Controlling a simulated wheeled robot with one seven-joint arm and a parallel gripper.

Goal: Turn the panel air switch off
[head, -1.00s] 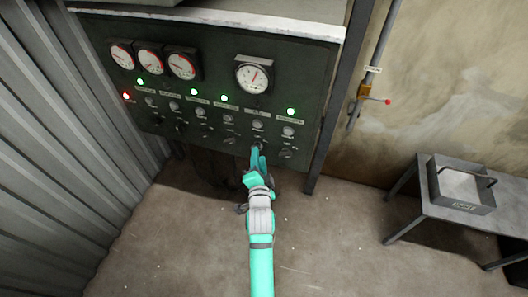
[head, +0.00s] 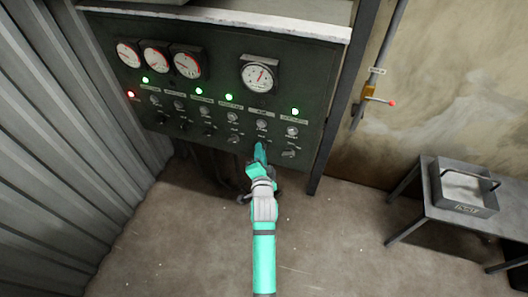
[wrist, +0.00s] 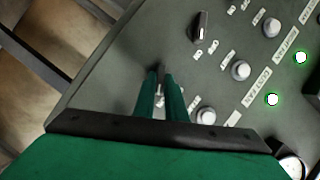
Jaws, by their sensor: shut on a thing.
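The dark control panel (head: 215,75) has a row of switches along its lower part. My gripper (head: 260,147) is at the lower right of this row, in the column with a short label (head: 262,111) too small to read surely. In the wrist view the two green fingers (wrist: 162,82) are closed around a small dark switch (wrist: 160,72), taken as the panel air switch. The fingers mostly hide it, so its turn angle is unclear. No green lamp shows lit above this column, while several other columns have lit green lamps (head: 228,97).
A neighbouring knob (wrist: 200,25) and a round button (wrist: 206,115) sit close to the fingers. Gauges (head: 258,74) are above. A valve with a red-tipped lever (head: 378,98) is on the right wall. A metal table (head: 430,205) holds a box (head: 462,205).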

